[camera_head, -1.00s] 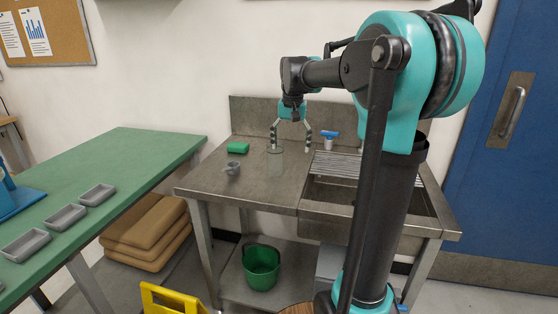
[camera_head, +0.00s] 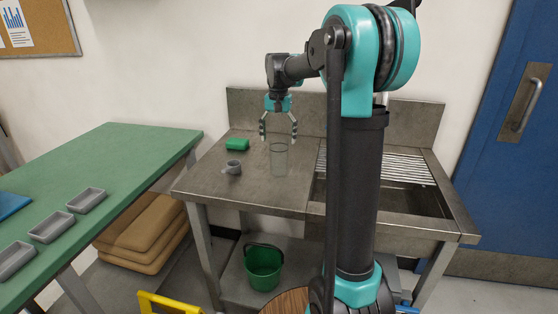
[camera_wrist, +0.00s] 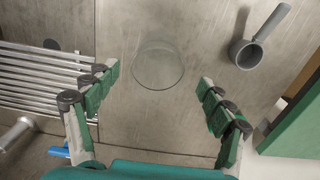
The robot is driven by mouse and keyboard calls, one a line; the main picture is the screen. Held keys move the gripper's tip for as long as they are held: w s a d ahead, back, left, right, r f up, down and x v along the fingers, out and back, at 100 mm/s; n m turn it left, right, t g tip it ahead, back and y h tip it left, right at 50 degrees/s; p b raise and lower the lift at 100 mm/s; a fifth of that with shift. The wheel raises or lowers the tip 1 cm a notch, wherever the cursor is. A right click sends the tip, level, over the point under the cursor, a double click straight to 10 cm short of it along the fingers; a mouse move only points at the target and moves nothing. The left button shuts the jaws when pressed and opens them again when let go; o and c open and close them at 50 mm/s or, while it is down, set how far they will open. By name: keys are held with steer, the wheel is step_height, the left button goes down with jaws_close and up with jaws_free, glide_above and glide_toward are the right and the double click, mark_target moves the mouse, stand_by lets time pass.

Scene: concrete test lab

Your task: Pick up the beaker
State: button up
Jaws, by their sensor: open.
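The beaker (camera_head: 278,160) is a clear glass cylinder standing upright on the metal counter left of the sink. My gripper (camera_head: 279,140) is open, pointing down, with its fingers just above and behind the beaker in the head view. In the wrist view the beaker (camera_wrist: 158,65) shows as a faint round outline. It lies ahead of the gap between my spread fingertips (camera_wrist: 158,80), and neither finger appears to touch it.
A small grey cup with a handle (camera_head: 233,167) stands left of the beaker, and a green sponge (camera_head: 238,144) lies behind the cup. The ribbed drainer (camera_head: 400,166) and sink (camera_head: 385,197) are on the right. A back panel (camera_head: 250,108) edges the counter.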

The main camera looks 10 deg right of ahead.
mark_target(279, 152)
steer(key=shift+s+d+f, duration=0.1)
steer(key=shift+f, duration=3.05)
steer(key=c, duration=1.3)
steer(key=shift+r, duration=0.1)
